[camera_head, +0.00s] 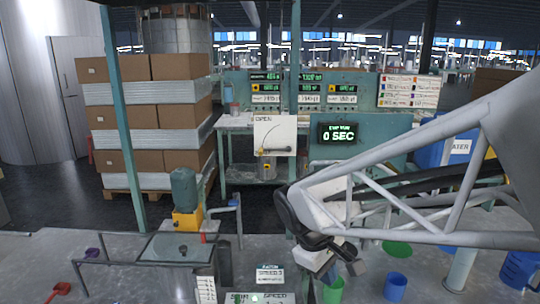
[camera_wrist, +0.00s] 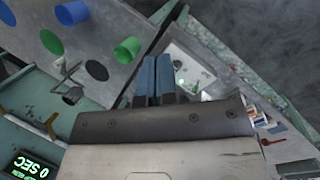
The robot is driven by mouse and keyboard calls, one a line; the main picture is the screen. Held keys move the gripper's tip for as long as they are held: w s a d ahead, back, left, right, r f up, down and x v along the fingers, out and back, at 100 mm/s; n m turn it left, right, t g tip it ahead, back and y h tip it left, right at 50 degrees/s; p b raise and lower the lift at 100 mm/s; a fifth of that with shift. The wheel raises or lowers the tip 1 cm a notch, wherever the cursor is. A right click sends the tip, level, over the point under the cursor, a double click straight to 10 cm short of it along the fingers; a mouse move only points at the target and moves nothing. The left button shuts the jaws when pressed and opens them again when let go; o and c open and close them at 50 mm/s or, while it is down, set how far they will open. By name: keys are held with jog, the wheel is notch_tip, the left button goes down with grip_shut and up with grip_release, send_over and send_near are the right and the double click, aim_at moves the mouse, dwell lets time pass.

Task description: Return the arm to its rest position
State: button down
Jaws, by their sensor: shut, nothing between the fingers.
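My gripper (camera_wrist: 155,72) shows in the wrist view with its two blue fingers side by side, shut and empty. In the head view my arm reaches in from the right as a pale tubular frame. Its white and black wrist end hangs over the bench right of centre, and the fingertips are not clear there. A green cup (camera_head: 333,291) stands just below the wrist end in the head view. Nothing is held.
A blue cup (camera_head: 395,287) and a green disc (camera_head: 397,248) lie right of the wrist. A yellow-based machine (camera_head: 187,215) and a metal-framed panel (camera_head: 178,248) stand to the left. A display reading 0 SEC (camera_head: 340,134) and stacked boxes (camera_head: 150,120) stand behind.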

jog(key=s+d+r+m+t+y, duration=0.1)
jog(key=s+d+m, duration=0.2)
jog(key=s, duration=0.3)
jog(key=s+d+r+m+t+y, duration=0.1)
jog(key=s+d+m+y, duration=0.1)
jog(key=s+m, duration=0.3)
jog(key=shift+s+d+r+m+t, duration=0.35)
jog(key=shift+s+d, duration=0.5)
jog(key=shift+s, duration=0.3)
